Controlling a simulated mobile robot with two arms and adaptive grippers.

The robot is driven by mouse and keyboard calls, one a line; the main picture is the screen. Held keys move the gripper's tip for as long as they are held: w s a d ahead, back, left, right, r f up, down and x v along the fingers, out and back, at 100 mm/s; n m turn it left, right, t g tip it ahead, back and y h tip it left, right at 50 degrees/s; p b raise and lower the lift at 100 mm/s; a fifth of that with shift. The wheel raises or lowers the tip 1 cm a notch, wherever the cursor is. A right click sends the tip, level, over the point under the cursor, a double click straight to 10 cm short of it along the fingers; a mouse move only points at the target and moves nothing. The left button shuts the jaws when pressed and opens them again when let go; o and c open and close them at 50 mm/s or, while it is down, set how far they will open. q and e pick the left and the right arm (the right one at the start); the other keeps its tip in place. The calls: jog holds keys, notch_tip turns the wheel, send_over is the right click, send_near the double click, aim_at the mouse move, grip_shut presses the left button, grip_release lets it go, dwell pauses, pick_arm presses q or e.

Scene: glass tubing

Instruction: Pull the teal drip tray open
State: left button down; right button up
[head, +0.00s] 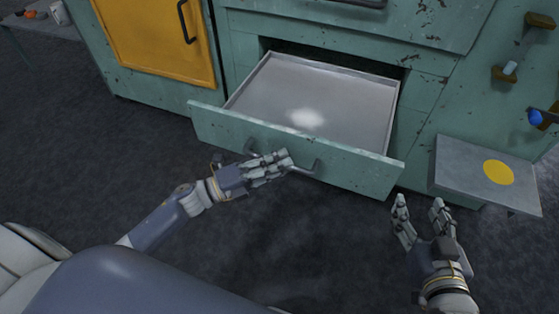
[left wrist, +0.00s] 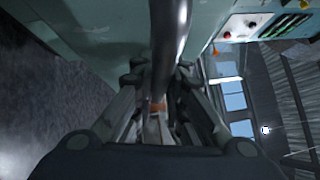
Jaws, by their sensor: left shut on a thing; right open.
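The teal drip tray (head: 228,124) is a drawer with a worn teal front and a grey metal inside. It stands pulled well out of the teal cabinet in the head view, and a pale bright spot shows on its floor. A dark bar handle (head: 316,167) runs along its front. My left gripper (head: 280,163) is at the handle, shut on it. In the left wrist view the handle bar (left wrist: 168,45) runs between the fingers. My right gripper (head: 422,208) is open and empty, to the right of the drawer and apart from it.
A grey shelf with a yellow disc (head: 499,172) juts out at the right, near my right gripper. A yellow door (head: 155,40) with a dark handle is at the upper left. A blue knob (head: 535,117) is at the far right. The dark floor before the drawer is clear.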

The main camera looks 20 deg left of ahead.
pick_arm(q)
jog(key=c, duration=1.6)
grip_release()
jog(key=v, duration=1.2)
